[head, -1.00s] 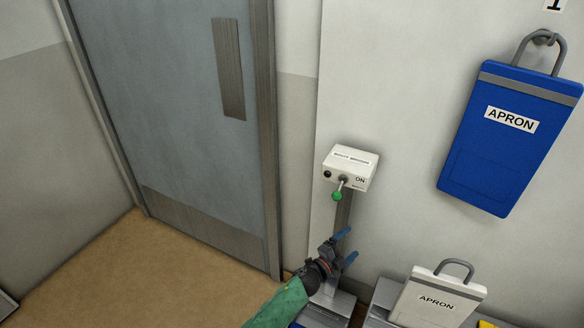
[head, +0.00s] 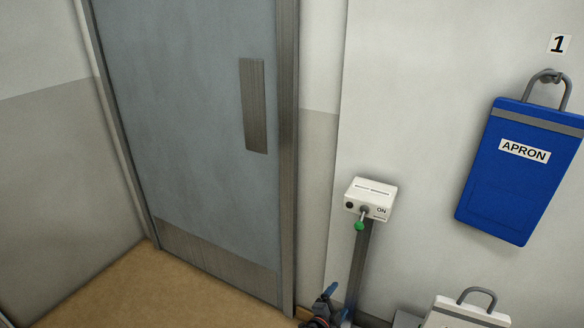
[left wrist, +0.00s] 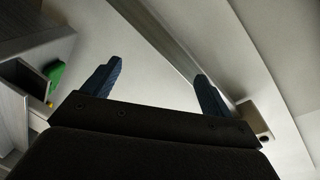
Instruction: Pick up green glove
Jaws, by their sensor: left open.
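No green glove is clearly seen in the head view. In the left wrist view a small green thing (left wrist: 55,76) shows at the left edge beside a grey open box (left wrist: 25,88); I cannot tell if it is the glove. My left gripper (head: 334,304) is at the bottom edge of the head view, below the switch box and mostly cut off. In the left wrist view the left gripper (left wrist: 158,75) has its two blue fingers wide apart with nothing between them. My right gripper is not in view.
A white switch box (head: 370,199) with a green-knobbed lever stands on a grey post (head: 358,268). A blue apron board (head: 520,172) hangs on the wall hook at right. A white apron board (head: 466,314) is at the bottom. A grey door (head: 190,130) fills the left.

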